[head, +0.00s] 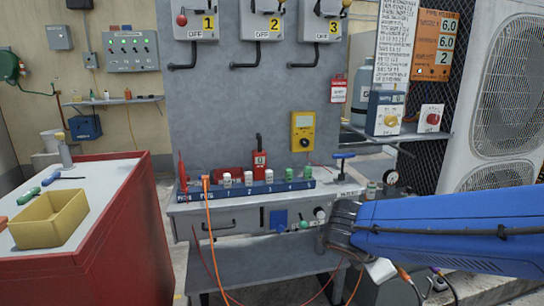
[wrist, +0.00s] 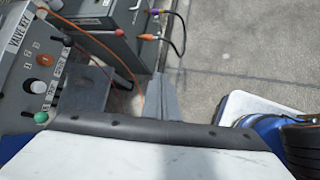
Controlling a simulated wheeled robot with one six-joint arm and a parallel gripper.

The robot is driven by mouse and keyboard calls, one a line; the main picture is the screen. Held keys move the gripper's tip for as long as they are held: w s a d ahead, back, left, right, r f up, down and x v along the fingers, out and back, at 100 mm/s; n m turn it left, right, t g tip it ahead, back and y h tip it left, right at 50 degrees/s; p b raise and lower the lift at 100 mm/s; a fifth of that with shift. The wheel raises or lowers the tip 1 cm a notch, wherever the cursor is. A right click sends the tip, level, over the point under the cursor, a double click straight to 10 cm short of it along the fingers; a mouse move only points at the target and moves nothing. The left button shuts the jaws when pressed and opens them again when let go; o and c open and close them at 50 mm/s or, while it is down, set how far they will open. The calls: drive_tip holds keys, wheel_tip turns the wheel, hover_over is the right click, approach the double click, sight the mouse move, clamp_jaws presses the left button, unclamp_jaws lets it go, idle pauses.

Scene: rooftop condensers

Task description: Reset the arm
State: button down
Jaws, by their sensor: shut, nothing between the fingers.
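My arm (head: 440,232), in blue, reaches in from the right edge in the head view. Its dark end is in front of the right part of the grey workbench (head: 260,240). My gripper (wrist: 162,82) shows in the wrist view as narrow grey fingers close together, with nothing seen between them. Below the fingers is floor and the side of a grey cabinet. In the head view I cannot make out the fingers clearly.
A red cabinet (head: 110,235) with a yellow bin (head: 50,218) is at left. Orange cables (head: 211,240) hang in front. A condenser (head: 500,100) stands at right. Concrete floor (wrist: 250,50) is clear.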

drive_tip(key=s+d+m+y, duration=0.1)
drive_tip(key=s+m+y, duration=0.5)
drive_tip(key=s+m, duration=0.8)
drive_tip(key=m, duration=0.6)
drive_tip(key=shift+d+r+y, duration=0.2)
drive_tip(key=shift+d+y, duration=0.15)
drive_tip(key=shift+y, duration=0.05)
drive_tip(key=shift+s, duration=0.1)
